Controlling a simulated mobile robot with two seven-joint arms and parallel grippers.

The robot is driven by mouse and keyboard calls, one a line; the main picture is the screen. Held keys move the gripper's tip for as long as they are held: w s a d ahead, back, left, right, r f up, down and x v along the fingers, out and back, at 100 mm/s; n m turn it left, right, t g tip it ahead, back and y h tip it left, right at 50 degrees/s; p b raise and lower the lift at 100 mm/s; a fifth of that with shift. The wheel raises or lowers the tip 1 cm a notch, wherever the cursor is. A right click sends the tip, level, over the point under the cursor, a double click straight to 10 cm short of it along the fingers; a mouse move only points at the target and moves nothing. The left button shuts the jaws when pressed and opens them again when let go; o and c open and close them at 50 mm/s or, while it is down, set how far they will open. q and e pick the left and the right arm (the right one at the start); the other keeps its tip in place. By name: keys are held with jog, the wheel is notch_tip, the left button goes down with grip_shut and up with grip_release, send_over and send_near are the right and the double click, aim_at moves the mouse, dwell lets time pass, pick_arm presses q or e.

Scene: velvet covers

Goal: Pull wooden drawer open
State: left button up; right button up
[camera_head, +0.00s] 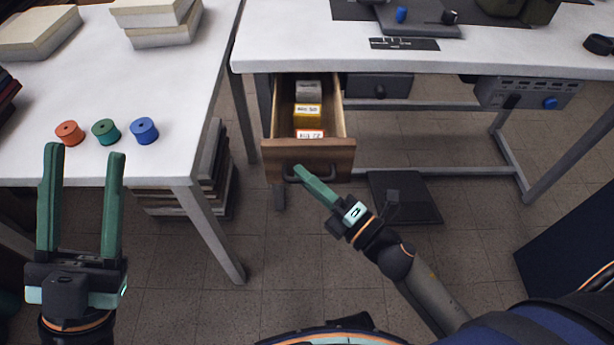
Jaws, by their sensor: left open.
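The wooden drawer (330,160) under the white worktable stands pulled out, and its inside shows from above. It holds a grey box (308,92), a yellow-labelled box (308,112) and a red-and-white box (309,134).
A dark closed drawer (378,87) is right of the wooden one. The floor in front is mostly clear.

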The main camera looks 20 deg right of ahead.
jog(key=o, duration=0.4)
jog(key=shift+c, duration=0.2)
jog(key=shift+s, duration=0.1)
jog(key=v, duration=1.2)
jog(key=shift+s, duration=0.2)
jog(key=shift+d+f, duration=0.1)
